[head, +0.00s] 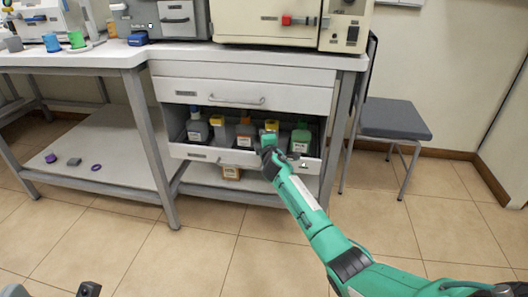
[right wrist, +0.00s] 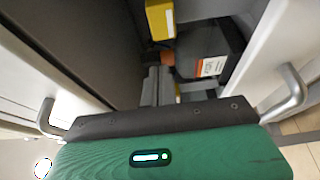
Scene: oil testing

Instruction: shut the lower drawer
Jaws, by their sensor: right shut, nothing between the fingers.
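The lower drawer (head: 199,153) is pulled out under the closed upper drawer (head: 203,90), with several capped bottles standing in it. My right gripper (head: 268,146) is at the lower drawer's front, right of its middle, shut and empty. It hides part of the front and some bottles; contact is unclear. In the right wrist view, turned sideways, my right gripper's dark edge (right wrist: 170,118) lies between the upper drawer's handle (right wrist: 48,119) and the lower drawer's front (right wrist: 258,92) with its handle (right wrist: 291,93). Grey parts at the head view's bottom left may be my left gripper (head: 88,289).
The bench top (head: 150,52) carries a beige machine (head: 265,21) and other devices above the drawers. A grey chair (head: 395,120) stands to the right. The floor in front is clear.

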